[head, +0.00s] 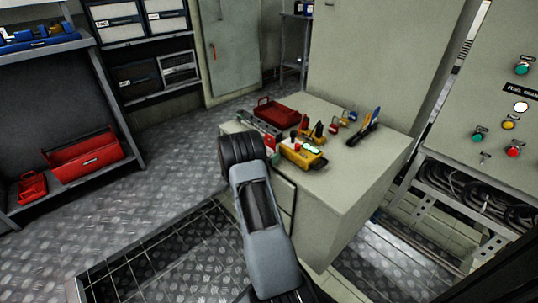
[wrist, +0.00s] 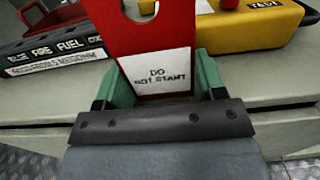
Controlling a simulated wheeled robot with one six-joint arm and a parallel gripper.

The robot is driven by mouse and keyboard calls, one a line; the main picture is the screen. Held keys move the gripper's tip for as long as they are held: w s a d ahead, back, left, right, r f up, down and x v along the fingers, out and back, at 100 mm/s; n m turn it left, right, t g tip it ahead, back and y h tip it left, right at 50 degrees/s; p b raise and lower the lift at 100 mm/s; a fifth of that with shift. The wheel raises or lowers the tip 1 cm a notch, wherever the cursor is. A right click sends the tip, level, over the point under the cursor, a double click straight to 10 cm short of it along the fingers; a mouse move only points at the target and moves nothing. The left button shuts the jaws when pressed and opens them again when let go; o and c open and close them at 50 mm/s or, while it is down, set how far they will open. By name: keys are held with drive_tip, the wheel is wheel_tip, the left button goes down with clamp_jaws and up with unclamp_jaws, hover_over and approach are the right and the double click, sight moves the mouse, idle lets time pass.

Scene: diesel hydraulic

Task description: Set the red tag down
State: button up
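The red tag (wrist: 122,28) stands upright in the wrist view, with a white label reading "DO NOT START" and a hole near its top. My gripper (wrist: 158,82) has its green fingers closed on the two sides of the tag's lower part. In the head view my gripper (head: 273,158) is at the near left edge of the grey cabinet top (head: 345,178). A small part of the red tag (head: 270,141) shows there. I cannot tell whether the tag's bottom touches the cabinet, as the gripper hides it.
A yellow case (head: 304,156) lies right of the tag, and a dark labelled block (wrist: 55,50) lies left. A red toolbox (head: 277,113) and several tools stand farther back. The cabinet top's front right is clear. A control panel (head: 490,100) stands at the right.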

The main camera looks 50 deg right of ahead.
drive_tip(key=o, duration=0.4)
drive_tip(key=shift+o, duration=0.2)
drive_tip(key=shift+r, duration=0.1)
